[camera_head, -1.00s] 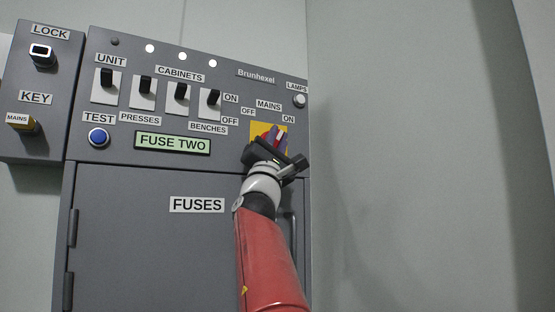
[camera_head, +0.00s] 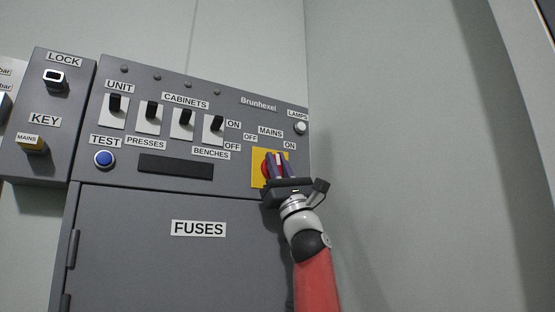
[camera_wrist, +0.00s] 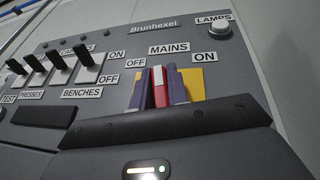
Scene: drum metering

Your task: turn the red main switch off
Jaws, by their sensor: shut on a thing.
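The red main switch (camera_head: 266,170) sits on a yellow plate (camera_head: 257,157) at the panel's upper right, below the MAINS label and between OFF and ON. My gripper (camera_head: 277,165) is shut on its handle, with one dark purple finger on each side. In the wrist view the red handle (camera_wrist: 160,88), with a pale mark, stands between the fingers of my gripper (camera_wrist: 159,88). It points roughly upward, between the OFF and ON labels. The gripper body hides the lower part of the switch.
The display (camera_head: 176,166) is dark and the small lamps along the top are unlit. Several black breaker levers (camera_head: 183,117), a blue TEST button (camera_head: 104,159), and a MAINS-tagged key (camera_head: 32,145) are to the left. The LAMPS button (camera_head: 300,127) is close by, above right. A wall stands at right.

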